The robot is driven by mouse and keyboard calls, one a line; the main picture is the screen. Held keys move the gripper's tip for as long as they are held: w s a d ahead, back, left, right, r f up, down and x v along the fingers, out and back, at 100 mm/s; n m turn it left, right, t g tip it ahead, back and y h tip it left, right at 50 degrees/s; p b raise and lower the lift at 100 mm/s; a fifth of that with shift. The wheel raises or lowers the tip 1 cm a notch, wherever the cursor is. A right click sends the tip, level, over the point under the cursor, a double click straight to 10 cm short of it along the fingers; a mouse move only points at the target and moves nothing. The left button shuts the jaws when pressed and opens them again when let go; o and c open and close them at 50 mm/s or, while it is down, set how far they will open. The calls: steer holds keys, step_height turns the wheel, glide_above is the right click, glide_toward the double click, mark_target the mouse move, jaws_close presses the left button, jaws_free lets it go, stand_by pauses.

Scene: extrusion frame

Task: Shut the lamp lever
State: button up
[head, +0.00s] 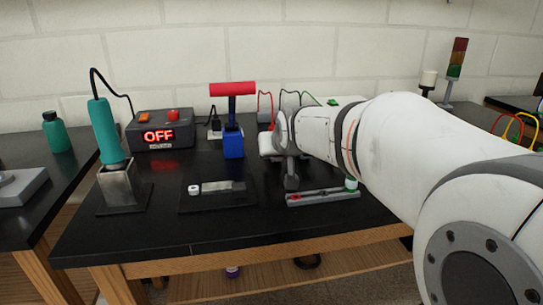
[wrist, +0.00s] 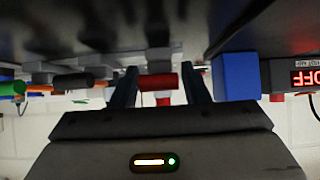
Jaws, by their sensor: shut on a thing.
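My gripper (wrist: 160,88) shows upside down in the wrist view, its two dark fingers on either side of a red cylindrical handle (wrist: 158,82). I take this handle to be the lamp lever's; its base is grey. The gripper is shut on it. In the head view my wrist and arm cover this spot, so the lever's angle cannot be told. A stack light (head: 455,65) with red, amber and green sections stands at the back right.
A blue block (head: 232,142) with a red T-handle (head: 232,89) stands left of my wrist. A box reading OFF (head: 160,135) is behind a teal tool (head: 104,130) in its holder. A flat fixture (head: 322,197) lies at the black table's front.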

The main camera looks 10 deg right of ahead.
stand_by(0.4)
steer(key=o, duration=0.9)
steer(key=shift+o, duration=0.2)
steer(key=p+v, duration=0.1)
steer(key=v, duration=0.7)
steer(key=shift+p, duration=0.45)
steer(key=s+r+g+p, duration=0.3)
steer(key=s+g+p, duration=0.5)
steer(key=s+p, duration=1.2)
steer(key=shift+s+d+p, duration=0.25)
steer(key=shift+s+p, duration=0.15)
steer(key=shift+s, duration=0.05)
